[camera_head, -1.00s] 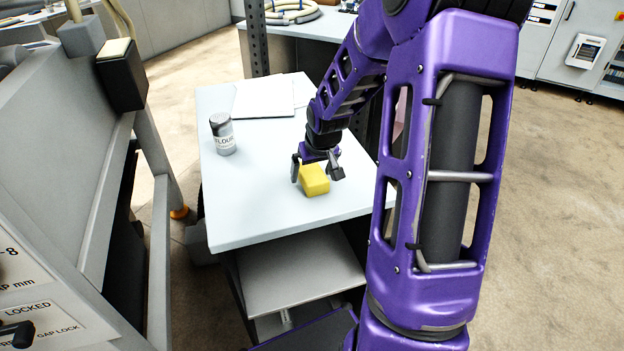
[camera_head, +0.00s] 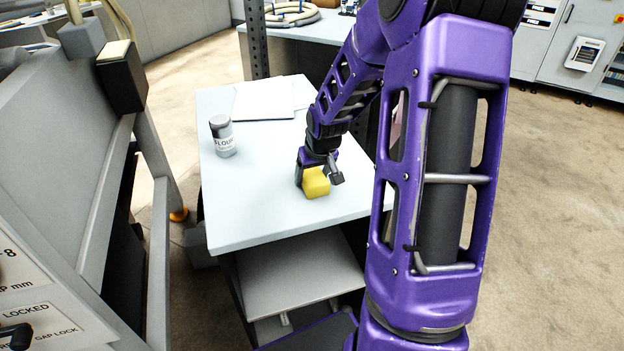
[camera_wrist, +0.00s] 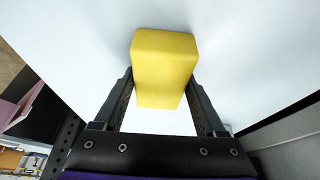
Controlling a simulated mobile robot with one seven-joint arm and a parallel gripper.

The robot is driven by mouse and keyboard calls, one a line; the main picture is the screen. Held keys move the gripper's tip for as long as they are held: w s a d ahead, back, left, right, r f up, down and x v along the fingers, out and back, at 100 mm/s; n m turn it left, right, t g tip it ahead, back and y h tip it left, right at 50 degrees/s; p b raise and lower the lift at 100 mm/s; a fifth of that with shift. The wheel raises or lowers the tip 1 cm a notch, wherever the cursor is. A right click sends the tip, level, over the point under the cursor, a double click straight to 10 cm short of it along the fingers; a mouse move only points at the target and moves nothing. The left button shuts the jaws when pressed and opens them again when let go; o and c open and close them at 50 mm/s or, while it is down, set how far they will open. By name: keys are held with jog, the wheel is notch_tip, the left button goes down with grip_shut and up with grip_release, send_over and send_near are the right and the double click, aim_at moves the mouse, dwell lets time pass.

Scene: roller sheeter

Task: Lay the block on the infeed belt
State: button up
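The yellow block (camera_head: 316,184) is on the pale tabletop, near its front right part. My gripper (camera_head: 319,178) is low over the table with one finger on each side of the block. In the wrist view the block (camera_wrist: 165,65) lies between both fingers (camera_wrist: 161,85), which appear to touch its sides. I see no clear gap under the block. The grey machine (camera_head: 60,150) stands at the left, with lock and gap labels on its front. I cannot make out the infeed belt's surface in these views.
A flour shaker (camera_head: 222,136) stands at the left of the table (camera_head: 250,215). White sheets (camera_head: 265,99) lie at its back. A dark upright post (camera_head: 257,40) rises behind. A lower shelf (camera_head: 300,270) is under the tabletop. A floor gap separates table and machine.

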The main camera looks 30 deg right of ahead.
grip_shut()
